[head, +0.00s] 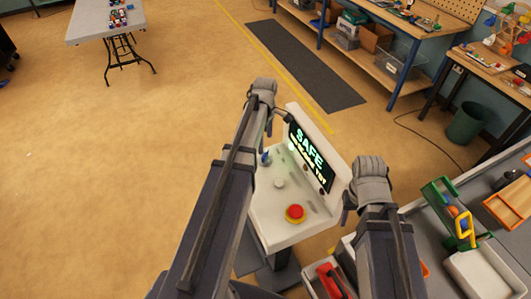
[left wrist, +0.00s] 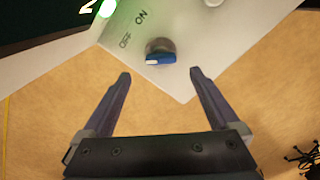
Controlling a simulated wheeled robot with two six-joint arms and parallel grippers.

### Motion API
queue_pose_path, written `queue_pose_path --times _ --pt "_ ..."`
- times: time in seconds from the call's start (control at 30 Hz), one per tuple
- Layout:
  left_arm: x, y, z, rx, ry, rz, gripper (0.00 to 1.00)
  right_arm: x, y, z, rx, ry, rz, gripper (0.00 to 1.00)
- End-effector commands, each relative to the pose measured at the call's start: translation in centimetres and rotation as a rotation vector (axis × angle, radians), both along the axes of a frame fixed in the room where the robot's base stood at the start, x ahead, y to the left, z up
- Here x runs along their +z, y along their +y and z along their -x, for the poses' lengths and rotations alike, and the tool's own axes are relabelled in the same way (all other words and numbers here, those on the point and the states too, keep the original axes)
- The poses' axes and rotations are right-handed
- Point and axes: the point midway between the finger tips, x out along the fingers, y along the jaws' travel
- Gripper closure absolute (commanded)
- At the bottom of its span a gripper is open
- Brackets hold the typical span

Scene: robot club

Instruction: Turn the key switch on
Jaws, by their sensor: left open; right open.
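The key switch (head: 266,157) is on the left end of a white control console (head: 262,205). In the left wrist view the key switch (left wrist: 160,52) has a round metal base and a blue handle with a white mark at its left end. The words OFF and ON are printed to its left and above left; I cannot tell which one the handle points to. My left gripper (head: 273,118) is open at the console's far left end. In the wrist view its fingertips (left wrist: 160,75) are apart, just short of the handle. My right gripper (head: 350,200) is open and empty right of the console.
The console has a screen (head: 311,155) reading SAFE, a lit green lamp (head: 291,147) and a red button (head: 295,213) in a yellow ring. A grey bench (head: 425,222) with trays and parts stands at the right. The floor left of the console is clear.

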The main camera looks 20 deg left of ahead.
Motion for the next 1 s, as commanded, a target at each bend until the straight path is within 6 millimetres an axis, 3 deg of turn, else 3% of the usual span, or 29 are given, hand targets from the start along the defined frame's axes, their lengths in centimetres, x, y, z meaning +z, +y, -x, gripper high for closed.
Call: queue_pose_path --times 0.03,0.43,0.83,1.0 --pt "-1.1 0.0 0.0 0.000 0.000 0.000 0.05 -1.1 0.0 0.0 0.001 0.000 0.000 0.48" --pt "-5.9 0.0 0.0 -0.001 0.000 0.000 0.05 -5.9 0.0 0.0 0.007 0.000 0.002 0.48" --pt "-6.3 0.0 0.0 -0.001 0.000 0.000 0.05 -6.3 0.0 0.0 0.006 0.000 0.001 0.48" --pt "-6.3 0.0 0.0 -0.001 0.000 0.000 0.22 -6.3 0.0 0.0 0.006 0.000 0.001 0.48"
